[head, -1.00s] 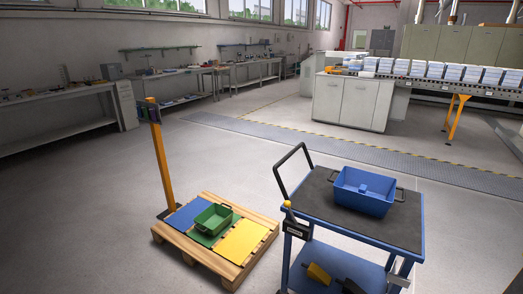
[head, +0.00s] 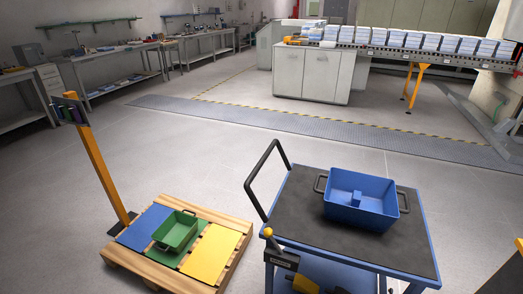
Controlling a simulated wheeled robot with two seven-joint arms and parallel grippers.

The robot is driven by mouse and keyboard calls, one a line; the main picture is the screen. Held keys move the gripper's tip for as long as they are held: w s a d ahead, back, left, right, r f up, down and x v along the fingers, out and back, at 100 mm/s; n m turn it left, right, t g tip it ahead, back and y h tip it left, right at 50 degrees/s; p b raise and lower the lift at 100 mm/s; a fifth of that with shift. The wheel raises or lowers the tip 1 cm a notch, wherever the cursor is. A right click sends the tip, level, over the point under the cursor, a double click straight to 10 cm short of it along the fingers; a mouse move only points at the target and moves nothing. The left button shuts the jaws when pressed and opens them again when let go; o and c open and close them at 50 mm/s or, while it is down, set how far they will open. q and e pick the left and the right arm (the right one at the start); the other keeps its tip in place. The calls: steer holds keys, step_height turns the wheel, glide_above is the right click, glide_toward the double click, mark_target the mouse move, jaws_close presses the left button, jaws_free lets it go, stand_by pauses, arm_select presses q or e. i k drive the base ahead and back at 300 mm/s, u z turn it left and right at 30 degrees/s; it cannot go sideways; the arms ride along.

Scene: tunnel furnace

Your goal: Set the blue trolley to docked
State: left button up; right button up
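The blue trolley (head: 432,243) stands at the lower right, with a dark top mat and a black push handle (head: 258,180) on its left side. Yellow and dark parts show on the lower shelf, cut by the bottom edge. Neither of my grippers is in view.
A wooden pallet (head: 228,262) on the left carries blue, green and yellow panels, with a green bin (head: 176,231) on the green one. An orange post (head: 98,165) stands behind it. A conveyor (head: 440,50) with stacked goods runs at the back. Floor between is clear.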

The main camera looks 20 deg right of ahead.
mark_target(329, 253)
steer(key=z, duration=0.6)
steer(key=i, duration=1.1)
steer(key=z, duration=0.75)
